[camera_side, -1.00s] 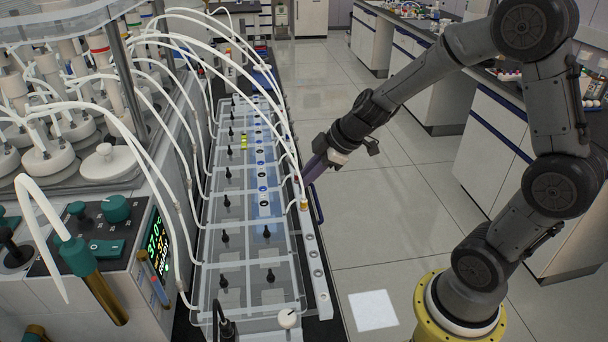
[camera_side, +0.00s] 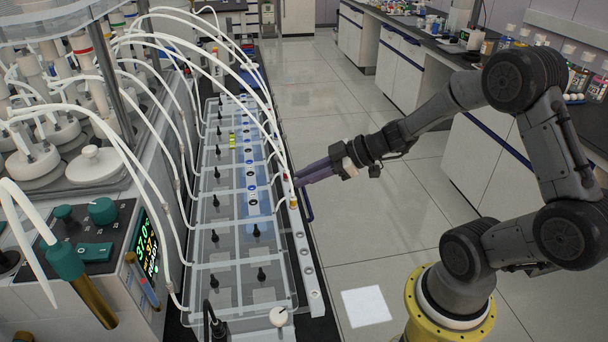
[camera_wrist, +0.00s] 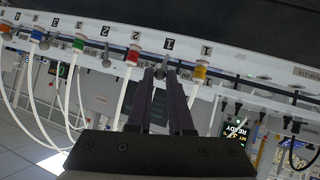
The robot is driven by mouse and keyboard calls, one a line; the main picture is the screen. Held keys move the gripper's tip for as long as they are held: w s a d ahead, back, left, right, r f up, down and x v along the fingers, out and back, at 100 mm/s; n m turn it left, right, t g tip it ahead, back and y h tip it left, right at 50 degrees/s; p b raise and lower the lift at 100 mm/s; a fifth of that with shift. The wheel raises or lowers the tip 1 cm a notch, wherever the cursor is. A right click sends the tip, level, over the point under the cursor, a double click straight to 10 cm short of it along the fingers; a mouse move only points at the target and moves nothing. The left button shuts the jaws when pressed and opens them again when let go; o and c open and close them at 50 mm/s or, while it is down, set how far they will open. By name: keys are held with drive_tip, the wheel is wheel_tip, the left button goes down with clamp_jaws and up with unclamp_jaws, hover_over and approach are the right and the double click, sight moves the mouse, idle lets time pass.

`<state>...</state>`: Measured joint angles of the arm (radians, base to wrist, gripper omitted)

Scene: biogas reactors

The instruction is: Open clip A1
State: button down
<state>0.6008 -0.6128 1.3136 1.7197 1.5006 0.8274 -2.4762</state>
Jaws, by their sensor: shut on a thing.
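My gripper (camera_side: 302,178) is at the right edge of the long white channel strip, its purple fingers reaching left and nearly level. In the wrist view, my gripper (camera_wrist: 164,73) has its two dark fingers around a small grey knob (camera_wrist: 158,73), which I take to be the clip. The knob sits between a yellow fitting (camera_wrist: 199,74) and a red fitting (camera_wrist: 132,58), under a label (camera_wrist: 168,44) that reads like "I" upside down. No "A1" text is legible. The fingers hide part of the knob, so I cannot tell whether the clip is open.
White tubes (camera_side: 262,112) arch over the clear-lidded bath (camera_side: 230,230). Green (camera_wrist: 78,46), blue (camera_wrist: 37,35) and orange (camera_wrist: 5,30) fittings line the strip, with other grey knobs (camera_wrist: 106,62) between. The floor (camera_side: 345,235) right of the strip is clear.

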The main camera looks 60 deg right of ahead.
drive_tip(key=shift+d, duration=0.1)
idle(0.5)
drive_tip(key=c, duration=0.8)
unclamp_jaws()
drive_tip(key=shift+s, duration=0.1)
drive_tip(key=v, duration=1.2)
drive_tip(key=shift+f, duration=0.2)
